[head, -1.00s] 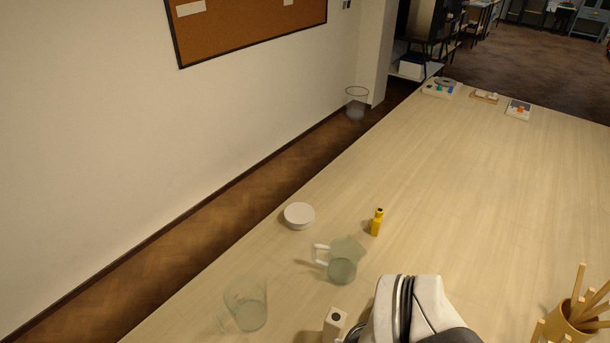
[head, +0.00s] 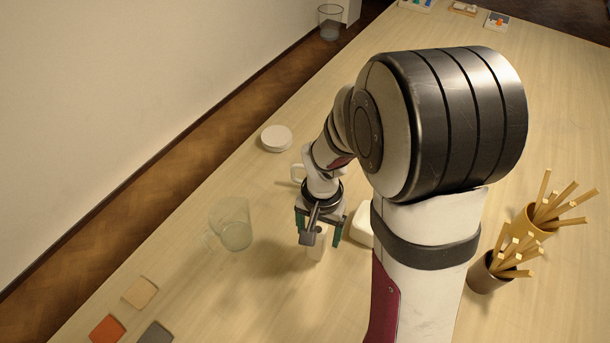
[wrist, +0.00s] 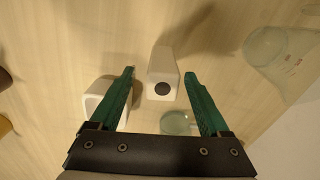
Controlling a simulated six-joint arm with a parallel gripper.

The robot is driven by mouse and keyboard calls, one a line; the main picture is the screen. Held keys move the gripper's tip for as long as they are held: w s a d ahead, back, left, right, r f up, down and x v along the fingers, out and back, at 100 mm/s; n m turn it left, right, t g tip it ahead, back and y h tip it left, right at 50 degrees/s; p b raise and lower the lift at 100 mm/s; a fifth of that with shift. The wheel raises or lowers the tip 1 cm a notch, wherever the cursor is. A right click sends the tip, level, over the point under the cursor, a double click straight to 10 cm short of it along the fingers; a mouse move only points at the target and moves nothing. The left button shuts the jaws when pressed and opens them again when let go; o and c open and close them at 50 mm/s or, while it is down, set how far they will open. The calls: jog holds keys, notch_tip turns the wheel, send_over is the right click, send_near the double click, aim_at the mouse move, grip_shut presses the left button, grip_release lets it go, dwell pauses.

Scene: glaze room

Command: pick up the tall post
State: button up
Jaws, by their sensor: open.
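The tall post is a white upright block with a dark round hole in its top. In the wrist view the post (wrist: 162,62) stands between and just beyond the tips of my gripper (wrist: 160,75), whose green fingers are apart with nothing held. In the head view my gripper (head: 319,229) points down over the post (head: 317,250), which is mostly hidden behind it.
A white block-like object (head: 361,224) stands close to the right of my gripper. A clear glass jug (head: 236,232) stands to its left. Stick-filled cups (head: 488,277) stand at right; coloured tiles (head: 140,292) lie front left.

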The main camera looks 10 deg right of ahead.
notch_tip(320, 180, down, 5)
jog(key=shift+w+r, duration=0.1)
grip_shut()
dwell(0.3)
